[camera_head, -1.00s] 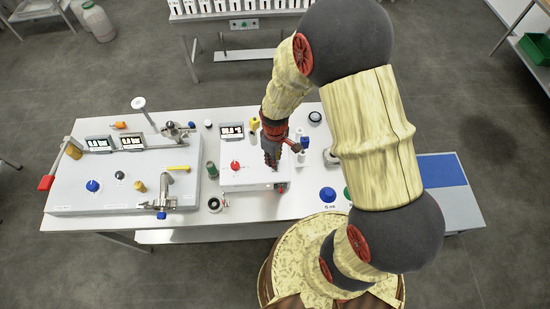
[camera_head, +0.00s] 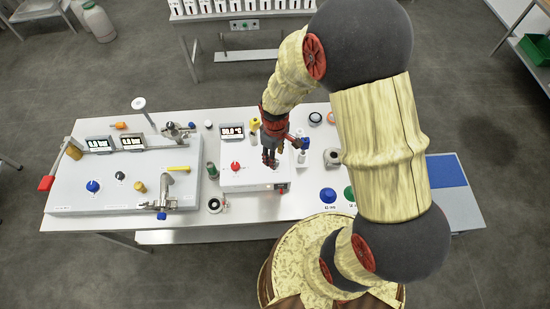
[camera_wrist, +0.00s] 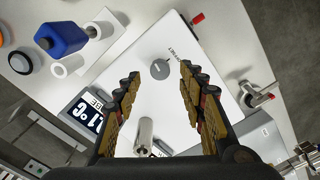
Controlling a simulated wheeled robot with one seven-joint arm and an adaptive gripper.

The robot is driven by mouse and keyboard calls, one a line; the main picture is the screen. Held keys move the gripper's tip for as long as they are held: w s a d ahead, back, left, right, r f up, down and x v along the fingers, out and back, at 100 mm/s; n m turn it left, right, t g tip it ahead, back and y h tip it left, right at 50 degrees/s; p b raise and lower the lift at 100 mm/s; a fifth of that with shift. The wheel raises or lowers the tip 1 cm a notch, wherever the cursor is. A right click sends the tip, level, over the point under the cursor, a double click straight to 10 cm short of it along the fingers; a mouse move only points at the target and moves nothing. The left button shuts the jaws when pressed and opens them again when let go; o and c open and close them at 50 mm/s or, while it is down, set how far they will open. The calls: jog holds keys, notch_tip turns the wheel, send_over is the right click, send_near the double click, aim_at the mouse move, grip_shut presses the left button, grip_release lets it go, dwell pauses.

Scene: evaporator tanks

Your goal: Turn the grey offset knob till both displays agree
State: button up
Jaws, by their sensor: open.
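The grey offset knob (camera_wrist: 160,69) is a small round knob with a pale mark, on a white box top beside the word OFFSET. My gripper (camera_wrist: 158,75) is open and empty, with one finger on each side of the knob in the wrist view; its height above the knob is unclear. In the head view my gripper (camera_head: 269,161) hangs over the right part of the white box (camera_head: 240,180) and hides the knob. The head view shows a display (camera_head: 231,132) behind the box, too small to read surely.
A silver post (camera_wrist: 145,136) stands near the knob, between my fingers in the wrist view. A blue-bodied item (camera_wrist: 62,38) lies at the upper left. In the head view, a red knob (camera_head: 235,166) sits left of my gripper, and a panel with two displays (camera_head: 131,142) stands further left.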

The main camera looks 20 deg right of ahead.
notch_tip(320, 180, up, 9)
dwell(0.3)
dwell(0.5)
jog(key=s+r+m+t+b, duration=0.5)
jog(key=s+r+m+b, duration=0.2)
jog(key=s+b, duration=0.6)
jog(key=b, duration=0.4)
jog(key=shift+s+t+b, duration=0.3)
jog(key=shift+b, duration=0.1)
jog(key=shift+r, duration=0.15)
dwell(4.5)
